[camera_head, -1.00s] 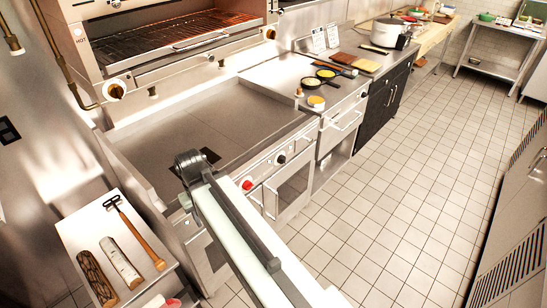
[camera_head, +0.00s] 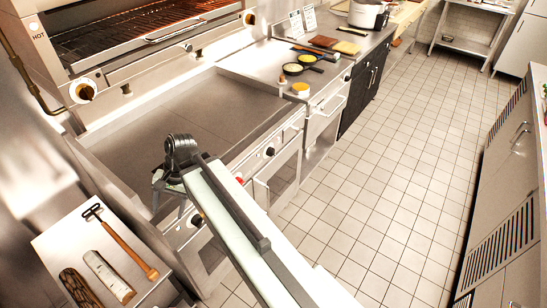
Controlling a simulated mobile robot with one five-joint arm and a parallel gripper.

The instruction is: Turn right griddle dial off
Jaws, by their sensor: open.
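The flat steel griddle (camera_head: 215,115) fills the left middle of the head view. The dials' exact settings are too small to read. My gripper (camera_head: 168,192) hangs below my wrist at the griddle's front left edge. It is open, with nothing seen in it. It is left of the black right dial and apart from it.
A hot grill (camera_head: 150,35) stands behind the griddle. Small pans (camera_head: 305,62) and a yellow-topped pot (camera_head: 300,89) sit on the counter to the right. A side shelf (camera_head: 60,235) at lower left holds a scraper (camera_head: 125,240) and logs. The tiled floor at right is clear.

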